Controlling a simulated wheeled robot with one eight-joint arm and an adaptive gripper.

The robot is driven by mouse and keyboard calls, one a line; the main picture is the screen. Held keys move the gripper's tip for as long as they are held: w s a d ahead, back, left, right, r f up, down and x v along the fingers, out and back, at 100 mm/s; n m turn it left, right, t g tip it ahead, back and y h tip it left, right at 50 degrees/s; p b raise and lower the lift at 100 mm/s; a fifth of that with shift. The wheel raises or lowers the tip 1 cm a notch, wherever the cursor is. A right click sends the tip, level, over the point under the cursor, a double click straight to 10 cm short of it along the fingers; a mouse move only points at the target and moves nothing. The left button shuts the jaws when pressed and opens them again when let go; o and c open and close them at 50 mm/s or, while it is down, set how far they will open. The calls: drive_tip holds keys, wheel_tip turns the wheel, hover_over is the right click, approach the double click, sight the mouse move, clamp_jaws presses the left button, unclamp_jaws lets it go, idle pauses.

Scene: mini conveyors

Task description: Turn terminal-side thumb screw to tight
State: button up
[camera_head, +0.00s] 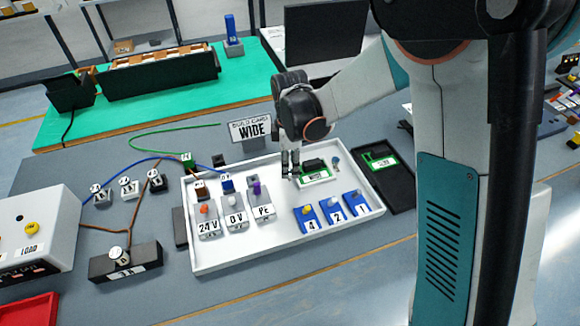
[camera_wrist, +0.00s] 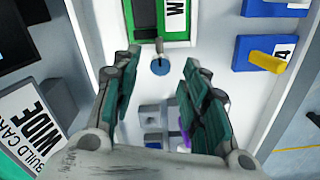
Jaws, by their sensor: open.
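In the head view my gripper (camera_head: 290,163) points down at the left end of the green module (camera_head: 316,174) and hides this screw. A similar blue-based screw (camera_head: 336,161) stands at the module's right end.
Terminals marked 24V (camera_head: 208,228), 0V and PE stand left in the tray. Blue blocks (camera_head: 333,210) with levers stand at its front right. The WIDE build card (camera_head: 250,129) stands behind, and a black tray (camera_head: 383,175) lies to the right.

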sight(290, 172)
wheel_tip(290, 172, up, 10)
idle(0.3)
idle(0.3)
